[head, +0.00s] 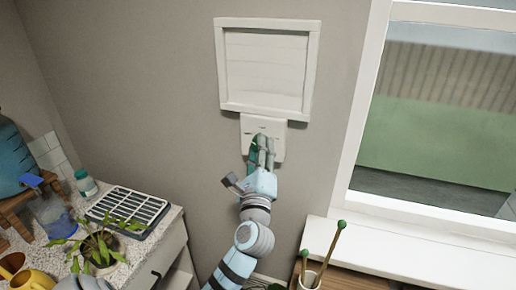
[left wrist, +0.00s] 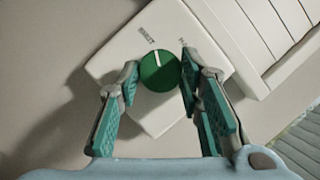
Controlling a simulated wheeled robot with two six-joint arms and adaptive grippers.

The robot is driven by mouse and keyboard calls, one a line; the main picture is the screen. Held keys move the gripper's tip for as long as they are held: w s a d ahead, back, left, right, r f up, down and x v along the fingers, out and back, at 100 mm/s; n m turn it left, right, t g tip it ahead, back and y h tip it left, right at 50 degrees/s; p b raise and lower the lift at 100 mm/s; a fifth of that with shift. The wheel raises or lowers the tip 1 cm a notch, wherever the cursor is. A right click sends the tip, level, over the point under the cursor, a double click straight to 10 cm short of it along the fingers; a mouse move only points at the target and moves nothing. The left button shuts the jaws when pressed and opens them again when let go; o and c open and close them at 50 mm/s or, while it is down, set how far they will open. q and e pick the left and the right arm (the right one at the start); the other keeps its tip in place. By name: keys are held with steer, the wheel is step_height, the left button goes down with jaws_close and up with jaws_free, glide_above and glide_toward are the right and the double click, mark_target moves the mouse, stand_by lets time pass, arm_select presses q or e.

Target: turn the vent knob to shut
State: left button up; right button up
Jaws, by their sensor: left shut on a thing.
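The vent knob (left wrist: 160,71) is a round green dial with a white pointer line, on a white plate (left wrist: 118,51) below the white framed vent (head: 266,66). In the left wrist view the pointer points up, between a label at upper left and one at upper right partly hidden by a finger. My left gripper (left wrist: 158,85) is shut on the knob, one finger on each side. In the head view the left gripper (head: 261,150) reaches up to the plate (head: 278,152) and mostly hides the knob. My right gripper is not in view.
A window (head: 440,110) and white sill (head: 400,249) are at right. A cup (head: 308,284) with green-tipped sticks stands below. At left, a counter holds a rack tray (head: 128,208), a potted plant (head: 100,248), a jar (head: 86,184) and a blue jug (head: 12,160). The wall around the plate is clear.

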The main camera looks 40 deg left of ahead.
arm_select(q)
steer(key=shift+r+n+g, duration=0.1)
steer(key=shift+n+g, duration=0.3)
steer(key=shift+n, duration=0.4)
steer(key=shift+n+y, duration=0.3)
steer(key=o, duration=1.2)
steer(key=shift+c, duration=0.2)
